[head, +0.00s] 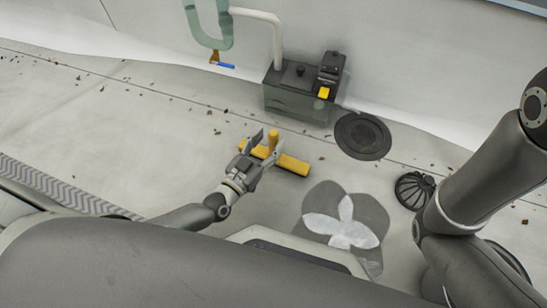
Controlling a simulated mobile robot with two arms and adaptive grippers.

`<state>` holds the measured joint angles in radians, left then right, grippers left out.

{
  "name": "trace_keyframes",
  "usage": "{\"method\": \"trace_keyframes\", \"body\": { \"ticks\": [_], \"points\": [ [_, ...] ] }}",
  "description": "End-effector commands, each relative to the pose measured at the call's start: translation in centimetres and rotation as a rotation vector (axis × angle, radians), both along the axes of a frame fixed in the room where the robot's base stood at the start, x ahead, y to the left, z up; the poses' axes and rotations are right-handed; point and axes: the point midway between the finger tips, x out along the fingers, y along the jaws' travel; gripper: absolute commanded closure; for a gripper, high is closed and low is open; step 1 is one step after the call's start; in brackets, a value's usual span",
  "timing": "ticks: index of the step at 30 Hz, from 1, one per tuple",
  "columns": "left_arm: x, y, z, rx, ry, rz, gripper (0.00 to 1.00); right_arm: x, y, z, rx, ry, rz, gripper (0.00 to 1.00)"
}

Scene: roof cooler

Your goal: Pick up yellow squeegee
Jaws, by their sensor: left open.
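The yellow squeegee (293,164) lies on the pale roof floor near the middle of the head view. Its bar runs slanting down to the right, and a short yellow handle stands up from it. My left gripper (264,147) is open over the squeegee's left part. Its fingers are spread, and the upright handle shows between them. I cannot tell whether they touch it. The gripper hides part of the bar. My right arm comes in from the right, but its gripper is not in view.
A dark grey box unit (300,92) with a pipe stands behind the squeegee by the white wall. A round black drain cover (362,136) and a black slotted dome (413,189) lie to the right. A grey patch with a white fan shape (345,222) is in front. Small debris is scattered about.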

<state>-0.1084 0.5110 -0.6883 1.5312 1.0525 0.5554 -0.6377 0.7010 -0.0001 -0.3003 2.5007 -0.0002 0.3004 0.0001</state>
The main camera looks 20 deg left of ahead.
Motion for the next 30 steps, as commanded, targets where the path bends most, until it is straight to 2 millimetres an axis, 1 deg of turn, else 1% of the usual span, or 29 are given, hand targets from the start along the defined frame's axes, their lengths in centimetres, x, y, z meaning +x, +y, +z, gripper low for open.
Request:
{"method": "trace_keyframes", "body": {
  "ticks": [1,4,7,15,16,28,30],
  "points": [
    [0.6,-0.2,-0.7,-0.003,-0.002,0.000,0.47,0.0,0.0,-1.2,0.000,0.001,0.000,0.42],
    [1.8,-0.6,-0.6,-0.002,-0.004,0.001,0.47,0.0,0.0,-1.9,-0.001,0.001,-0.001,0.42],
    [2.6,-0.9,-0.5,-0.001,-0.001,0.000,0.47,0.0,0.0,-2.2,-0.001,0.001,-0.001,0.42],
    [2.9,-0.9,-0.2,-0.001,0.000,0.000,0.47,0.0,0.0,-2.1,-0.001,0.001,-0.001,0.42],
    [2.9,-0.9,-0.2,-0.001,0.000,0.000,0.48,0.0,0.0,-2.1,-0.001,0.001,-0.001,0.42],
    [2.9,-0.9,-0.3,0.000,0.001,0.000,1.00,0.0,0.0,-2.1,-0.001,0.001,-0.001,0.42],
    [2.9,-0.9,-0.3,0.000,0.001,0.000,1.00,0.0,0.0,-2.1,-0.001,0.001,-0.001,0.42]
  ]
}}
